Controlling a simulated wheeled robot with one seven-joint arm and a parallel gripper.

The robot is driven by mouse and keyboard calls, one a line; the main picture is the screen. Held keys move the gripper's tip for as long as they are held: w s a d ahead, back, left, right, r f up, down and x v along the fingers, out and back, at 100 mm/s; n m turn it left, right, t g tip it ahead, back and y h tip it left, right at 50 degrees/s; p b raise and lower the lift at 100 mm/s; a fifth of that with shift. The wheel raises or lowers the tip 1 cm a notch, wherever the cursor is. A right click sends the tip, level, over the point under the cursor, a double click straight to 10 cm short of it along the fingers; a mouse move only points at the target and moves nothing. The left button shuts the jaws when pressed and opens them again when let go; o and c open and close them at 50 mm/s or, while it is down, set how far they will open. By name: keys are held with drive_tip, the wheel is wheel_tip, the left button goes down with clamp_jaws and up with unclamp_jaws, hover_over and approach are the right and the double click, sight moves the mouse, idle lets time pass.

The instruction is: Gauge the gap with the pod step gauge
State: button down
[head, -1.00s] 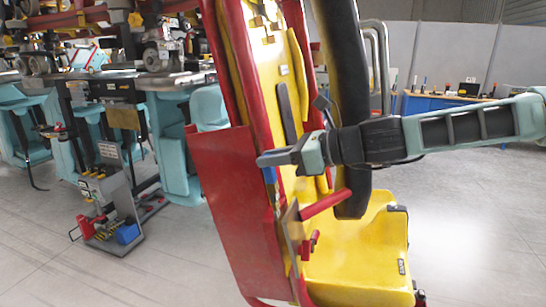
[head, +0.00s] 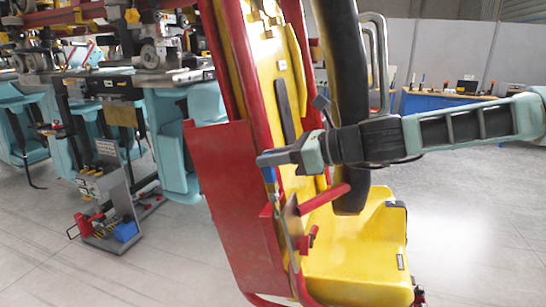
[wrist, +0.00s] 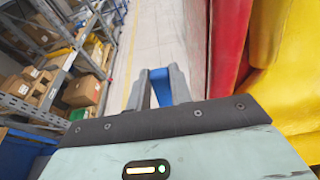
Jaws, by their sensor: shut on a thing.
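My gripper (head: 264,158) is shut on a blue piece (head: 268,174), which I take to be the handle of the pod step gauge. In the wrist view, the blue piece (wrist: 160,90) sits between the two grey fingers. A thin greyish strip appears to run down from it in the head view, but I cannot tell where it ends. I cannot tell which gap is meant, or whether the gauge touches the pod.
A black padded restraint (head: 342,90) hangs over the pod seat, close to my arm. A red bar (head: 325,200) juts out below the gripper. A tool stand (head: 108,205) and teal train cars stand at left. A blue bench (head: 430,104) is at back right. Shelving (wrist: 60,70) shows in the wrist view.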

sight(277, 188)
drive_tip(key=shift+s+d+f+b, duration=0.1)
drive_tip(key=shift+d+f+b, duration=0.15)
drive_tip(key=shift+f+b, duration=0.7)
drive_tip(key=shift+s+d+f+b, duration=0.15)
drive_tip(key=shift+f+b, duration=0.5)
drive_tip(key=shift+f, duration=0.65)
drive_tip(key=shift+d+f+b, duration=0.3)
drive_tip(key=shift+f+b, duration=0.5)
drive_tip(key=shift+f, duration=0.3)
idle(4.7)
